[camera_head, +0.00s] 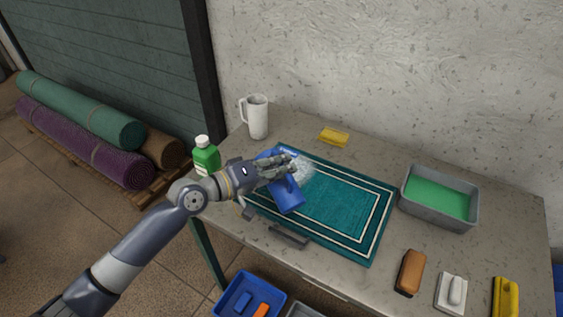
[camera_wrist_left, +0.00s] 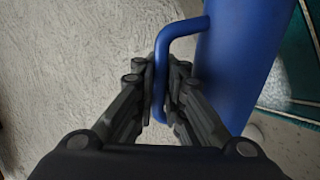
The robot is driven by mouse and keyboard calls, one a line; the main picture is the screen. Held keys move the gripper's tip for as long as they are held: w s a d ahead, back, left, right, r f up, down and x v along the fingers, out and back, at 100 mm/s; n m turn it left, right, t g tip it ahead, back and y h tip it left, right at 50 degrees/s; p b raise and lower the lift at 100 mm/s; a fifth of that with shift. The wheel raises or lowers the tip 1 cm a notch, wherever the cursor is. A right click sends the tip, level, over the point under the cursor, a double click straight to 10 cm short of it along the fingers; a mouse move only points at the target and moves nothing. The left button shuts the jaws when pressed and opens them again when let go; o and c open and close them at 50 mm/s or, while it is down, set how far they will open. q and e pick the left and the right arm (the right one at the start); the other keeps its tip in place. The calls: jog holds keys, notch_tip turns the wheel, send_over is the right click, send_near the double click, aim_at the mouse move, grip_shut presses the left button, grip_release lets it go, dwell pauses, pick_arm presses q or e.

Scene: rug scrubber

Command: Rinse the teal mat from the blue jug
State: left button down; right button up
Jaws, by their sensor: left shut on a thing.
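The teal mat (camera_head: 345,207) with white border lines lies flat on the table. A whitish wet or foamy patch (camera_head: 303,170) shows near its upper left part. My left gripper (camera_head: 278,168) is shut on the handle of the blue jug (camera_head: 287,195), above the mat's left part. The jug looks tilted in the head view. In the left wrist view the fingers close around the handle (camera_wrist_left: 162,85), with the jug body (camera_wrist_left: 238,60) to the right. The jug's mouth is not clearly visible. My right gripper is not in view.
A white jug (camera_head: 257,117), green bottle (camera_head: 206,156) and yellow sponge (camera_head: 334,137) stand around the mat's far left side. A grey tub of green liquid (camera_head: 438,197) is at right. Brushes (camera_head: 410,272) line the front right. A blue crate (camera_head: 247,296) sits below the front edge.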

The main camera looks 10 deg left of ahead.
pick_arm(q)
jog(key=shift+s+d+r+m+t+p, duration=0.5)
jog(key=shift+s+r+m, duration=0.2)
jog(key=shift+m, duration=0.4)
jog(key=shift+s+d+m, duration=0.15)
jog(key=shift+s+m, duration=0.1)
jog(key=shift+m, duration=0.25)
notch_tip(320, 180, down, 2)
jog(key=m+t+b, duration=0.1)
jog(key=m+b, duration=0.2)
jog(key=shift+w+f+m, duration=0.1)
jog(key=shift+f+m, duration=0.05)
jog(key=shift+m, duration=0.15)
jog(key=shift+m+t+b, duration=0.3)
jog(key=shift+m+b, duration=0.25)
jog(key=shift+m, duration=0.15)
jog(key=shift+f+m+b, duration=0.15)
jog(key=shift+m+b, duration=0.15)
